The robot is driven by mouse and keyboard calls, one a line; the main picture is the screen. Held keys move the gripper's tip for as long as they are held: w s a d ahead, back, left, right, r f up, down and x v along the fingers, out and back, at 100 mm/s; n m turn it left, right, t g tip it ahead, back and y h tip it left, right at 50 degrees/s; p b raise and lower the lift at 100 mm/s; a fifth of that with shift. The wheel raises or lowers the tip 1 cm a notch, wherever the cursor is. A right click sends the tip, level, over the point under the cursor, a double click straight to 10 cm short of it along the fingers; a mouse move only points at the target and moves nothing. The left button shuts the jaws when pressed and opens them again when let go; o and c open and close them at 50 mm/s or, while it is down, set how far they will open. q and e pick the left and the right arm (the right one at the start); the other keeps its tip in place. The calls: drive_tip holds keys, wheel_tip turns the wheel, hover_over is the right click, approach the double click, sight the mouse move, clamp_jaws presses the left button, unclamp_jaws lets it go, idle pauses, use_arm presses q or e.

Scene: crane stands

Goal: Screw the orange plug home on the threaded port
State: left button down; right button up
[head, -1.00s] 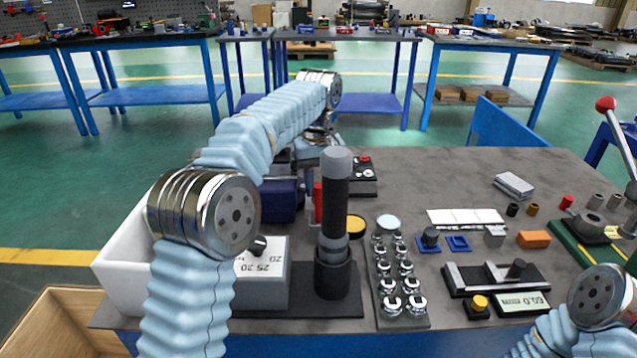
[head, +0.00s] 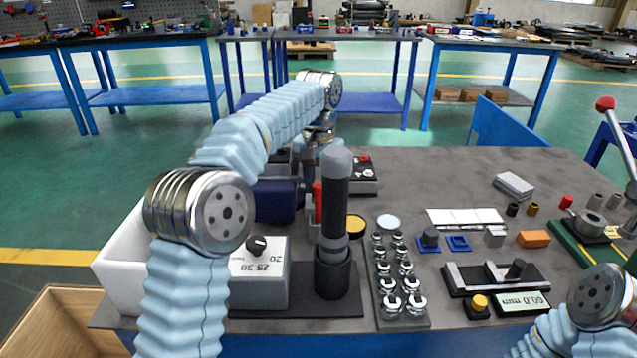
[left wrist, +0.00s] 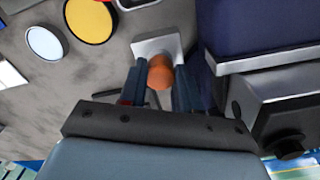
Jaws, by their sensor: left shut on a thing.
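In the left wrist view the orange plug (left wrist: 160,77) sits between the two dark fingers of my left gripper (left wrist: 159,70), which is shut on it. A light grey square block or plate (left wrist: 150,46) lies just beyond the plug. The threaded port is not visible, so I cannot tell how far the plug sits on it. In the head view my left arm reaches over the bench, and its fingers and the plug are hidden behind the dark upright tool (head: 335,200). My right gripper is out of view; only part of that arm shows at the lower right.
A dark blue box (left wrist: 255,28) stands close to the right of my left gripper. A grey dial box (head: 262,275) and a rack of shiny knobs (head: 405,318) stand at the bench front. A yellow disc (left wrist: 88,18) lies nearby. The bench's back middle is clear.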

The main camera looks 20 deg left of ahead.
use_arm(q)
drive_tip(key=m, duration=0.5)
drive_tip(key=m, duration=0.5)
idle(0.3)
drive_tip(key=m, duration=0.5)
drive_tip(key=shift+m, duration=0.3)
